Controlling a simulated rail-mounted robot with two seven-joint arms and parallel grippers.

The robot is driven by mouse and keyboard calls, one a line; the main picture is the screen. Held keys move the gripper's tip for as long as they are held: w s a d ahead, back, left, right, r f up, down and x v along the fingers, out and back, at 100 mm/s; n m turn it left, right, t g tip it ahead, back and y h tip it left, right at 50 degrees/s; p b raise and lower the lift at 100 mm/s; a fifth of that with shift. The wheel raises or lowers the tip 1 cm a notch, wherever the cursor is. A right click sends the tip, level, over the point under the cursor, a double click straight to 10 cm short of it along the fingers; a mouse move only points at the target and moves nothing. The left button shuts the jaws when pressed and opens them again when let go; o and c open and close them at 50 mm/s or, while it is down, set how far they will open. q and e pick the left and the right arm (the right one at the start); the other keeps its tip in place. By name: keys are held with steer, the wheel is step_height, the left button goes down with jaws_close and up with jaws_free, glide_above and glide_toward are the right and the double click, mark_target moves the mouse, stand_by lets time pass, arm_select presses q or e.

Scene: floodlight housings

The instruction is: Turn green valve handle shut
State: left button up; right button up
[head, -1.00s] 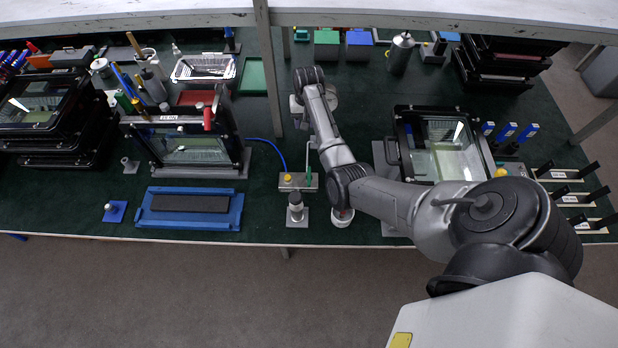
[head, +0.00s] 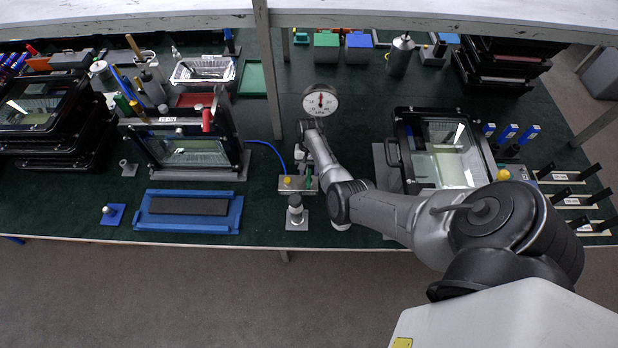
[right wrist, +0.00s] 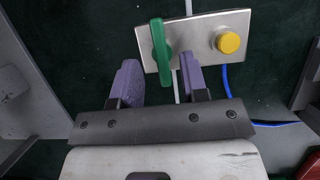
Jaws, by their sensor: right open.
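The green valve handle (right wrist: 162,54) is on a silver metal plate beside a yellow button (right wrist: 229,42). In the right wrist view the handle stands roughly upright in the picture. My right gripper (right wrist: 162,80) is open, with its purple fingers on either side of the handle's lower end in that view. I cannot tell whether they touch it. In the head view the green handle (head: 308,182) shows small beside the yellow button, just below the end of my right arm. My left gripper is not in view.
A round gauge (head: 320,102) stands behind my right wrist. A blue hose (head: 265,147) runs left from the plate. A floodlight housing (head: 442,150) stands at right, another (head: 185,150) at left. A grey knob post (head: 296,210) stands in front of the plate.

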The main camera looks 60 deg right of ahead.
mark_target(309, 179)
steer(key=x, duration=0.2)
steer(key=shift+a+f, duration=0.1)
steer(key=shift+f, duration=0.25)
steer(key=shift+s+a+f, duration=0.1)
steer(key=shift+f, duration=0.2)
steer(key=shift+c, duration=0.3)
steer(key=c, duration=0.6)
steer(key=shift+c, duration=0.2)
